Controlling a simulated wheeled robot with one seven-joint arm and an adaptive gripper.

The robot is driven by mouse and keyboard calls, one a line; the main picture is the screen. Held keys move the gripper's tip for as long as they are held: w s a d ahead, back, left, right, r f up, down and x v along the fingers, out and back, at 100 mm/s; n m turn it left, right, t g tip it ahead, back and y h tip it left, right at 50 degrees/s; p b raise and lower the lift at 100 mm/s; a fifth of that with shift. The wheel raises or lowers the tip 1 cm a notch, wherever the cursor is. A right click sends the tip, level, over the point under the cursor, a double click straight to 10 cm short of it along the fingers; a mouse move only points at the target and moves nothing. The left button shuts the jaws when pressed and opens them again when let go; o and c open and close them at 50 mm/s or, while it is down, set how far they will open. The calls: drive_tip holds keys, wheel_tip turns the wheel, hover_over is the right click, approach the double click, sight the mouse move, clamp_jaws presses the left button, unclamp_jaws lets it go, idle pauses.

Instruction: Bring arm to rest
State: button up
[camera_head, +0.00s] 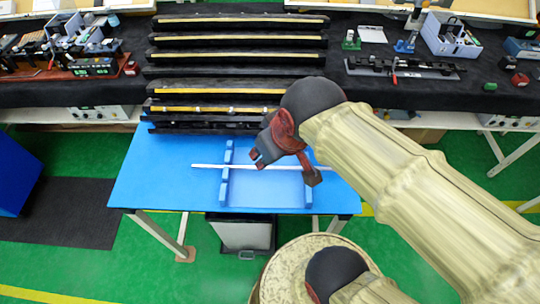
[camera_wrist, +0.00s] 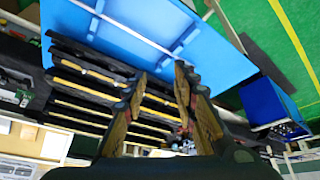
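My gripper (camera_head: 285,168) is open, with its two fingers apart and nothing between them. In the head view it hangs over the blue table (camera_head: 150,185), in front of part of a thin white strip. The white strip (camera_head: 208,166) lies across two blue supports (camera_head: 225,188) on the table. In the wrist view my gripper (camera_wrist: 160,74) also shows spread fingers. The white strip (camera_wrist: 125,24) and blue table (camera_wrist: 75,25) are beyond them. My arm comes in from the lower right and hides the table's right side.
Black racks with yellow strips (camera_head: 238,39) stand behind the blue table. Dark benches with tools and boxes (camera_head: 458,40) lie at both sides. A grey bin (camera_head: 245,234) stands under the table front. A blue box (camera_head: 14,175) is at far left.

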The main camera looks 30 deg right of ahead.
drive_tip(key=shift+s+a+r+m, duration=0.15)
drive_tip(key=shift+s+m, duration=0.1)
drive_tip(key=shift+s, duration=0.15)
drive_tip(key=shift+s+a+r+m, duration=0.1)
drive_tip(key=shift+s+m, duration=0.15)
drive_tip(key=shift+s, duration=0.1)
drive_tip(key=shift+f, duration=0.1)
wheel_tip(320, 180, down, 4)
drive_tip(key=b, duration=0.3)
drive_tip(key=shift+r+b, duration=0.2)
drive_tip(key=shift+b, duration=0.2)
